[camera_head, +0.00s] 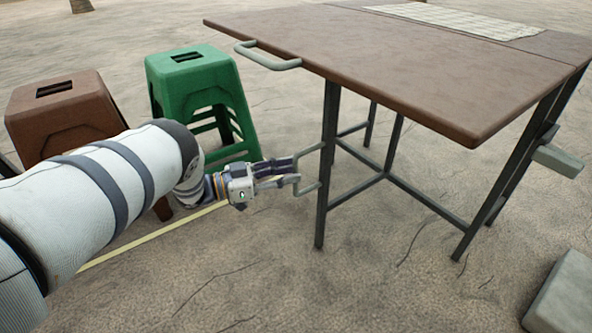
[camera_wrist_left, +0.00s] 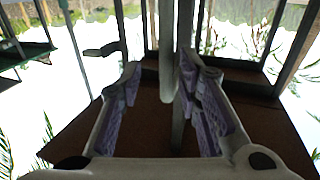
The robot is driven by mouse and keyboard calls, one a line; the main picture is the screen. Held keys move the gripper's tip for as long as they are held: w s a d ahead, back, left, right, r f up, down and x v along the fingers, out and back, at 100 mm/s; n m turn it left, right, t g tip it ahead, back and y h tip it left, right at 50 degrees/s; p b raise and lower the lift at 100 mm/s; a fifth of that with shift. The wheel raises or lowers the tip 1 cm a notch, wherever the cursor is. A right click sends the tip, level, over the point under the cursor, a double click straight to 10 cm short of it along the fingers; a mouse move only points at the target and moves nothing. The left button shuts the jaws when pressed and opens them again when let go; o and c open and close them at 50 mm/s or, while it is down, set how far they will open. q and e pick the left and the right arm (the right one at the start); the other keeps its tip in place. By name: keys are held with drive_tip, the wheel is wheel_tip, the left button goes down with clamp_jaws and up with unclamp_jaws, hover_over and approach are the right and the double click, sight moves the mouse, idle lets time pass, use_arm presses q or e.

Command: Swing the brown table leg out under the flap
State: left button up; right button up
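The table's brown flap (camera_head: 370,60) looks level, with a pale loop handle (camera_head: 268,62) on its left edge. The dark leg frame (camera_head: 328,150) stands under the flap and carries a pale loop handle (camera_head: 310,188) on its upright. My left gripper (camera_head: 292,172) is at this leg handle, its fingers pointing right. In the left wrist view the gripper (camera_wrist_left: 160,82) has its fingers apart, with the grey handle bar (camera_wrist_left: 168,75) between them, closer to the right finger. I cannot tell whether they touch. My right gripper is in neither view.
A green stool (camera_head: 195,75) and a brown stool (camera_head: 60,110) stand left of the table, close to my left arm. A pale block (camera_head: 565,295) lies at the lower right. A woven mat (camera_head: 460,20) lies on the tabletop. The sandy ground in front is open.

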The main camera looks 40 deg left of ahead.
use_arm(q)
drive_tip(key=v, duration=0.9)
drive_tip(key=shift+s, duration=0.2)
drive_tip(key=shift+a, duration=0.1)
